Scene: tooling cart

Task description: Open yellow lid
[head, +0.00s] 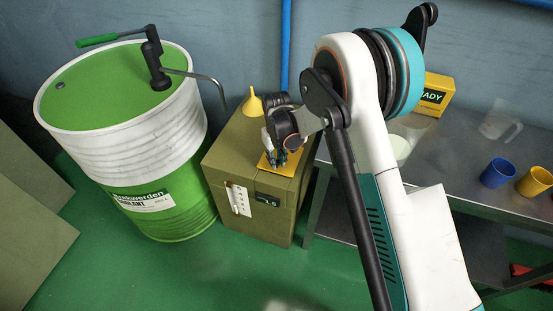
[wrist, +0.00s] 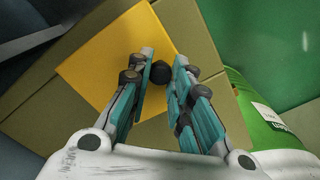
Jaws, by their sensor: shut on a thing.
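The yellow lid (head: 263,162) is a flat square on top of the olive box (head: 225,158). In the wrist view the lid (wrist: 105,65) lies on the box top (wrist: 75,115) and has a dark round knob (wrist: 160,73) standing on it. My gripper (wrist: 164,58) has its two teal fingers on either side of the knob and is shut on it. I cannot tell whether the lid sits flush or is slightly raised.
A yellow funnel (head: 252,105) stands on the box behind the lid. A green and white drum (head: 130,130) with a crank stands close on the left. A metal cart (head: 445,170) on the right holds a blue cup (head: 497,173), a yellow cup (head: 534,181) and a clear jug (head: 500,120).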

